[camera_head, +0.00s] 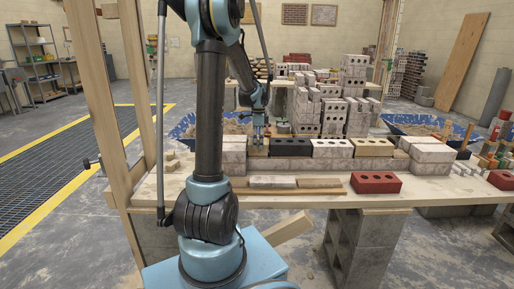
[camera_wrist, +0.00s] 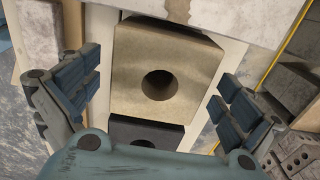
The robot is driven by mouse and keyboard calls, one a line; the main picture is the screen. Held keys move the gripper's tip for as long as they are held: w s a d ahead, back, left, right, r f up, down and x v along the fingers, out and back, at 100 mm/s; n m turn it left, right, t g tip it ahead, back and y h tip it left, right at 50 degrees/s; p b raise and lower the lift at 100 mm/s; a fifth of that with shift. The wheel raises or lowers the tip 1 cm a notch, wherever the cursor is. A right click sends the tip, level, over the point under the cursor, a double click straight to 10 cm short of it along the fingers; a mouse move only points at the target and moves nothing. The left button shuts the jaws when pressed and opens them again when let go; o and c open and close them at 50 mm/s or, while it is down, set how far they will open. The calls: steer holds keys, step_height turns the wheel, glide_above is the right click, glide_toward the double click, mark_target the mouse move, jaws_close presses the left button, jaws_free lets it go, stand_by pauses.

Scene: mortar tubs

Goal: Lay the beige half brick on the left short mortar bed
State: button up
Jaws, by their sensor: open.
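The beige half brick (camera_wrist: 140,45) has one round hole and lies between the two fingers of my gripper (camera_wrist: 157,82) in the wrist view. My gripper is open, with a finger on each side and visible gaps to the brick. In the head view my gripper (camera_head: 259,137) points down over the beige half brick (camera_head: 258,150), which sits in the wall row left of a black brick (camera_head: 291,147). The black brick (camera_wrist: 146,133) also shows in the wrist view, close below the beige one. Pale strips (camera_wrist: 101,65) show beside the beige brick; whether they are mortar is unclear.
A pale grey block (camera_head: 234,150) stands left of the beige brick. White and cream bricks continue the row right. Stacked bricks (camera_head: 352,90) rise behind. A timber post (camera_head: 100,90) stands at left.

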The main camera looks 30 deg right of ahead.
step_height(320, 180, up, 10)
steer(key=shift+r, duration=0.1)
stand_by(0.4)
